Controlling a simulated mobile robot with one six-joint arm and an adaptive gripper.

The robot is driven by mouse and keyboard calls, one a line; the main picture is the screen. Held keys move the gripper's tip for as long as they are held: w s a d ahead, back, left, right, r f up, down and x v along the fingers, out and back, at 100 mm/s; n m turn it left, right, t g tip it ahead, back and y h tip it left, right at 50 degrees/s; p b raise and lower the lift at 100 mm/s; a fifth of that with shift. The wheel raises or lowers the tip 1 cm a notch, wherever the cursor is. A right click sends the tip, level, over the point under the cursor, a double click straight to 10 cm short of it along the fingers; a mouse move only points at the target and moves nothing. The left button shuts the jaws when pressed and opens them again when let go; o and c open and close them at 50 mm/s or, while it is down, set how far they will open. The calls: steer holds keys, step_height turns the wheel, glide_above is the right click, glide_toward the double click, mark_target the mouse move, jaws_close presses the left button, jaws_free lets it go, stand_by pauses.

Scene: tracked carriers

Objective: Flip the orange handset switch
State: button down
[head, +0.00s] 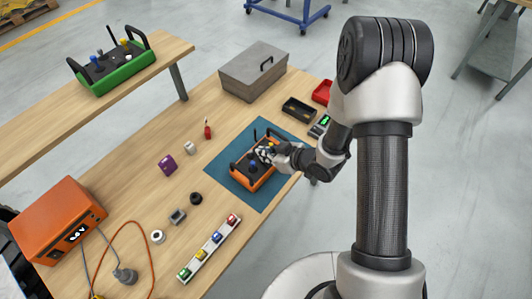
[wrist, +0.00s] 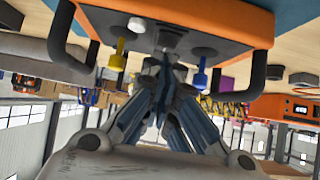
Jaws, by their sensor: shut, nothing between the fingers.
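The orange handset (head: 263,182) lies on a blue mat (head: 288,142) on the wooden table, with black handles at its ends. In the wrist view, the orange handset (wrist: 225,22) fills the top of the picture. A yellow-tipped lever (wrist: 118,52), a blue-tipped lever (wrist: 199,78) and a white knob (wrist: 137,24) stick out from its panel. My gripper (head: 265,153) is over the handset panel. In the wrist view, my gripper (wrist: 164,62) is shut and empty, with its tips between the two levers. I cannot tell whether the tips touch anything; they hide part of the panel.
A green handset (head: 122,75) stands on another table at the upper left. A grey toolbox (head: 252,70), a black tray (head: 299,109) and a red bin (head: 322,92) stand behind the mat. An orange box (head: 55,220) and small parts occupy the left and front.

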steer(key=shift+w+a+f, duration=0.15)
steer(key=shift+f, duration=0.2)
steer(key=shift+s+d+f, duration=0.1)
steer(key=shift+s+d, duration=0.55)
